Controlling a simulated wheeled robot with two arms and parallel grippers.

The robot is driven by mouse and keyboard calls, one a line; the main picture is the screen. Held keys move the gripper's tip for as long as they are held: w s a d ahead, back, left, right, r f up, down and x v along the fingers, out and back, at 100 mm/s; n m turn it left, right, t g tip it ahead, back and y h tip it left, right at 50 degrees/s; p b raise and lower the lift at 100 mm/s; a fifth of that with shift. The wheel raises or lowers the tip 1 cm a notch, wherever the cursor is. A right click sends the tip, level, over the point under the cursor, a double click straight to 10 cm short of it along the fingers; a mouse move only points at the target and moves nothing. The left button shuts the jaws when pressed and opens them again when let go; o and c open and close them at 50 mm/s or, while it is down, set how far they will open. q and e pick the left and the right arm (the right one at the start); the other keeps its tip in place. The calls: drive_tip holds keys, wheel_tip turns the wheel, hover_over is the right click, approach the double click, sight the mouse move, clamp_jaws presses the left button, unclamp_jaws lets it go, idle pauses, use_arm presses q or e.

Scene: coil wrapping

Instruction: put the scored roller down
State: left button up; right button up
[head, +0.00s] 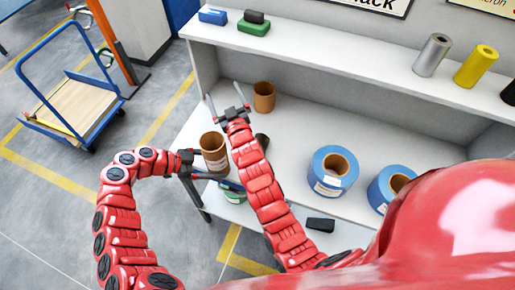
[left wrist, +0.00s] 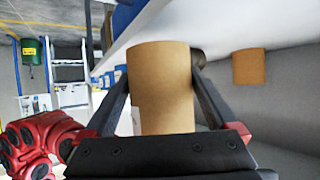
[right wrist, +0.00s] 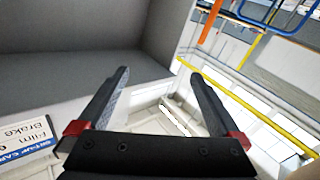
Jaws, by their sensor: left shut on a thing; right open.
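My left gripper (head: 192,161) is shut on a brown open-ended roller (head: 214,158), held upright near the left edge of the white table (head: 300,130). No scoring can be made out on it. In the left wrist view the roller (left wrist: 161,95) stands between both fingers. A second brown roller (head: 264,97) stands on the table farther back and also shows in the left wrist view (left wrist: 249,67). My right gripper (head: 224,100) is open and empty, above the table's left side, left of the second roller. The right wrist view shows its fingers (right wrist: 160,85) apart with nothing between them.
Two blue coils (head: 333,172) (head: 385,195) lie on the table to the right. A black block (head: 320,224) is near the front. A dark object (head: 262,141) is partly hidden by my right arm. A shelf (head: 340,62) runs above the back. The table's middle is clear.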

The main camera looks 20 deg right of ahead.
wheel_tip(320, 180, down, 4)
drive_tip(key=d+m+g+h, duration=0.1)
drive_tip(key=m+g+h, duration=0.1)
drive_tip(key=g+h, duration=0.1)
drive_tip(key=m+g+h, duration=0.3)
drive_tip(key=m+g, duration=0.5)
drive_tip(key=g, duration=0.2)
approach(263, 138)
drive_tip(key=a+f, duration=0.1)
drive_tip(key=s+f, duration=0.1)
drive_tip(key=f, duration=0.1)
drive_tip(key=shift+a, duration=0.4)
drive_tip(key=shift+s+f+g, duration=0.2)
drive_tip(key=shift+f+g, duration=0.1)
drive_tip(key=x, duration=0.7)
drive_tip(key=shift+w+r, duration=0.1)
drive_tip(key=shift+w, duration=0.3)
drive_tip(key=shift+c, duration=0.2)
clamp_jaws()
